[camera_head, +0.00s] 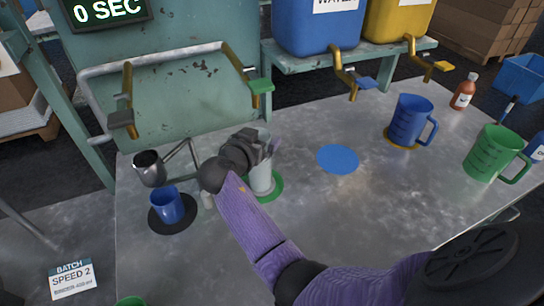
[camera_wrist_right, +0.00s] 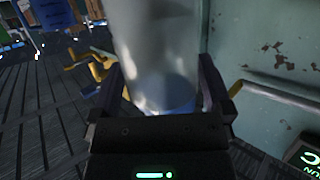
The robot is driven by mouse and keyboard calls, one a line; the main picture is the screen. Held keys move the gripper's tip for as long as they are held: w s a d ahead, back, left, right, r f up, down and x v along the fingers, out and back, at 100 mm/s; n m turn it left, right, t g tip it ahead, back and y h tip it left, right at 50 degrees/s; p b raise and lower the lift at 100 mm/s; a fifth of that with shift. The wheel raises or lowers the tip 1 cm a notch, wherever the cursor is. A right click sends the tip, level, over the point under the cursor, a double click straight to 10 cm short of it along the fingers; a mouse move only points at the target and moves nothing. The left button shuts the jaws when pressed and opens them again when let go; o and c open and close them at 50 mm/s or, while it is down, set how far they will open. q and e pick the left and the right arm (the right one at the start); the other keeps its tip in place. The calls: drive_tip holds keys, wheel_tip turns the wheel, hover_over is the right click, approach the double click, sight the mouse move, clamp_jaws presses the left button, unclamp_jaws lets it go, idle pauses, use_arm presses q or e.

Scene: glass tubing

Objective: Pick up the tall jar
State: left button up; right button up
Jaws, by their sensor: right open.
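The tall jar (camera_head: 262,180) is a pale, clear cylinder standing upright on a green disc (camera_head: 272,190) on the metal table. My right gripper (camera_head: 262,146) is at the upper part of the jar and hides some of it. In the right wrist view the jar (camera_wrist_right: 155,45) stands between the two spread fingers of my right gripper (camera_wrist_right: 165,85). The fingers are open, one on each side of it; I cannot tell whether either touches the glass. My left gripper is out of view.
A blue cup (camera_head: 167,206) on a dark disc and a metal cup (camera_head: 149,168) stand left of the jar. A blue disc (camera_head: 338,159) lies bare to the right. Blue (camera_head: 409,121) and green (camera_head: 492,153) jugs stand further right. A green panel with taps rises behind.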

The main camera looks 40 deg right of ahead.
drive_tip(key=shift+s+a+r, duration=0.25)
drive_tip(key=shift+a, duration=0.25)
drive_tip(key=shift+c, duration=1.2)
drive_tip(key=shift+w+d+f, duration=0.1)
drive_tip(key=shift+c, duration=1.1)
clamp_jaws()
